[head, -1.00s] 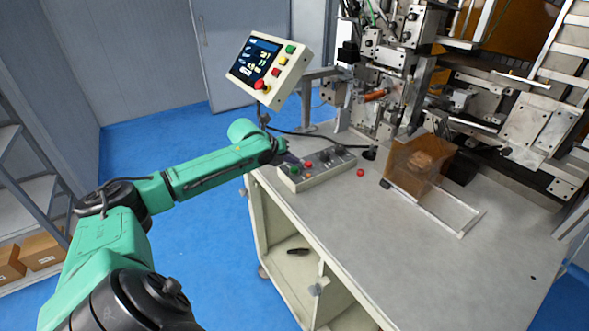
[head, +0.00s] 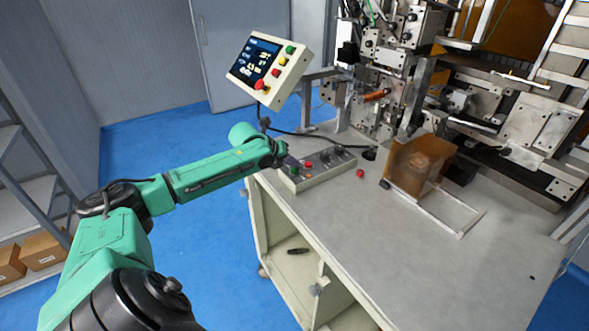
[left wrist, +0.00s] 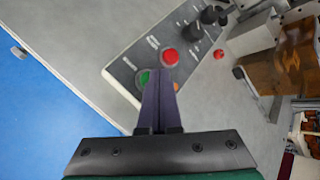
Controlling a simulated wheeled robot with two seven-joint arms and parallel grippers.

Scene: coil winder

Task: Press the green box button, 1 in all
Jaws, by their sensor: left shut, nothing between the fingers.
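The grey control box (head: 322,178) lies on the near left part of the table top, with a row of buttons and dark knobs. Its green button (head: 294,171) is at the near left end; in the left wrist view the green button (left wrist: 143,77) shows beside my fingers and is partly hidden by them. A red button (left wrist: 169,57) sits just beyond it. My left gripper (head: 291,162) is shut and empty, its fingertips (left wrist: 158,74) over the green button's end of the box. I cannot tell whether they touch it. My right gripper is in neither view.
A tilted operator panel (head: 268,70) with its own coloured buttons stands behind the box. A loose red piece (head: 360,173) lies right of the box. A brown translucent guard (head: 413,162) and the winding machine fill the back right.

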